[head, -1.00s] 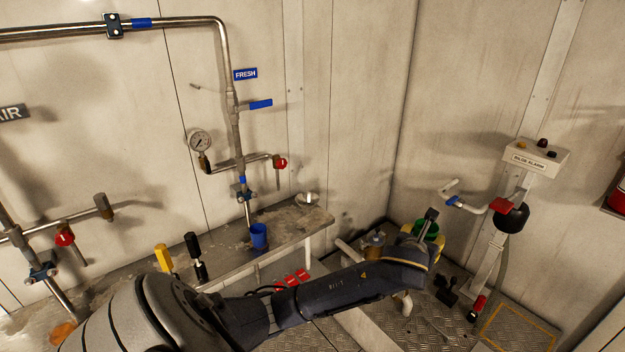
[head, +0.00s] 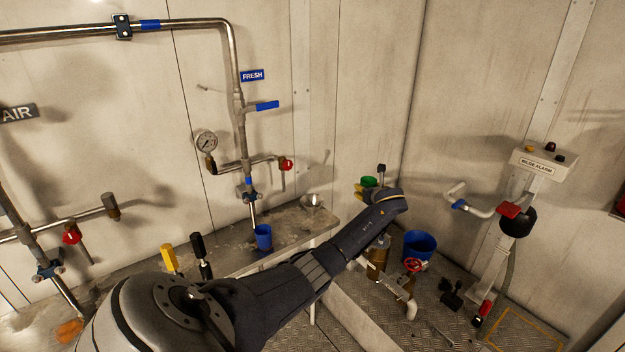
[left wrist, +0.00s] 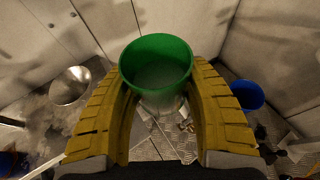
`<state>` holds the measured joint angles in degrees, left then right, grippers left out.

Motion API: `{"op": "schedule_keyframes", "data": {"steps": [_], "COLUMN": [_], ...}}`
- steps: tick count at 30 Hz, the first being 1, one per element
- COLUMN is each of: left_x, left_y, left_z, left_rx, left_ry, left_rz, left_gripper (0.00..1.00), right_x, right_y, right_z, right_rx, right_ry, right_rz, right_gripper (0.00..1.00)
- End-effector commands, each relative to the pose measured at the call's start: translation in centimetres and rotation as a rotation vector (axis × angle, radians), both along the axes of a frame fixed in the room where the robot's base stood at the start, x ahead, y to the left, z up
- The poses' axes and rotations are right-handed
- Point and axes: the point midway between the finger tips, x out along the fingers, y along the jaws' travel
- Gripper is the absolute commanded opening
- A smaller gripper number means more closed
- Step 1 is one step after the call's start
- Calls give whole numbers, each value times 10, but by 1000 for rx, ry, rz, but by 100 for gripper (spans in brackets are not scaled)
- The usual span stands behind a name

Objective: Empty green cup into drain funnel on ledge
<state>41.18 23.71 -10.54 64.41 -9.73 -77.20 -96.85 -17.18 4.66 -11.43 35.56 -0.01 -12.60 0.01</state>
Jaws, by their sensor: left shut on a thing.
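The green cup (head: 369,182) is held by my left gripper (head: 368,190), raised beyond the right end of the ledge. In the left wrist view the green cup (left wrist: 156,62) sits between the yellow fingers of my left gripper (left wrist: 158,85), which are shut around it. Its mouth is open and it looks about upright; I cannot tell how full it is. The drain funnel (head: 311,201), a metal bowl shape, is on the ledge (head: 290,228), left of the cup. It also shows at left in the left wrist view (left wrist: 70,86). My right gripper is not in view.
A blue cup (head: 263,237) stands on the ledge under the FRESH pipe. A blue bucket (head: 420,244) is on the floor beside a brass fitting with a red handwheel (head: 414,265). A pressure gauge (head: 206,141) and taps are at the wall.

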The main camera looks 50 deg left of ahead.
Motion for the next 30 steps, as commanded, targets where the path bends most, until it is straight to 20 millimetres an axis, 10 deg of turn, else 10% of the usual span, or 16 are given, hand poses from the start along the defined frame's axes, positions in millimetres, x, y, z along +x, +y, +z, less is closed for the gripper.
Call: {"op": "schedule_keyframes", "data": {"steps": [12,30], "left_x": [-12,-25], "left_y": [82,102], "left_z": [-65,-104], "left_rx": [-4,-1], "left_ry": [3,-3], "left_rz": [156,197], "left_gripper": [19,19], "right_x": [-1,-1], "right_y": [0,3], "right_z": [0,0], "right_rx": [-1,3], "right_ry": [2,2], "right_rz": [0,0], "right_gripper": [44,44]}}
